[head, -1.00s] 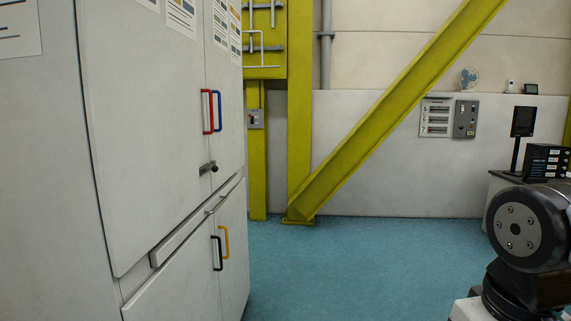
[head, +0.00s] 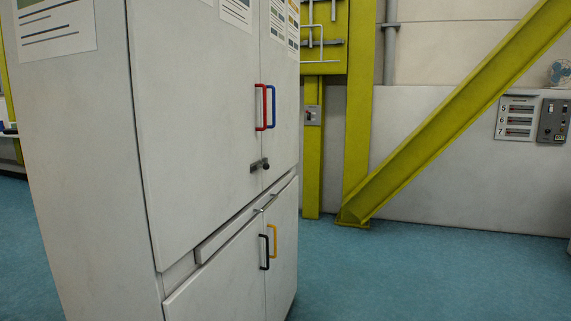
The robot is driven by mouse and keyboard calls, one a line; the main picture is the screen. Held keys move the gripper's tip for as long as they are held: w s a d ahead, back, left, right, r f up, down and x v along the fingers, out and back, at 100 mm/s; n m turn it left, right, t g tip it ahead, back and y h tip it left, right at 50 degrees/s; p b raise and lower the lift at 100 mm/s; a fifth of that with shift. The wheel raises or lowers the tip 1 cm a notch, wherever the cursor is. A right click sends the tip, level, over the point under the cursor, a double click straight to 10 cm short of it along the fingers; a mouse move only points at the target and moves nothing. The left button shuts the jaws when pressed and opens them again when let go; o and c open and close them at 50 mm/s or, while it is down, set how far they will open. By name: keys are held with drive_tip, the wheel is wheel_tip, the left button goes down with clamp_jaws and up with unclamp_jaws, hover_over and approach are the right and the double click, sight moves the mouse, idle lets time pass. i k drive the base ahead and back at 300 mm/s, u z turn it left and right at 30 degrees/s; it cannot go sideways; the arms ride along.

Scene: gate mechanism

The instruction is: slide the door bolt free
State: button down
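The door bolt (head: 259,165) is a small dark metal bolt with a round knob, lying across the seam between the two upper doors of a tall white cabinet (head: 195,130). A red handle (head: 261,107) and a blue handle (head: 273,107) stand side by side above it, one on each upper door. The upper doors look closed. My gripper is not in view.
The lower doors carry a black handle (head: 265,252) and a yellow handle (head: 273,240), with a drawer strip (head: 228,233) above them. Blue floor (head: 400,270) is clear to the right. A yellow diagonal beam (head: 450,110) meets the floor behind.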

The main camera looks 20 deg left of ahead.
sight(266, 166)
drive_tip(key=i, duration=1.05)
drive_tip(key=u, duration=1.2)
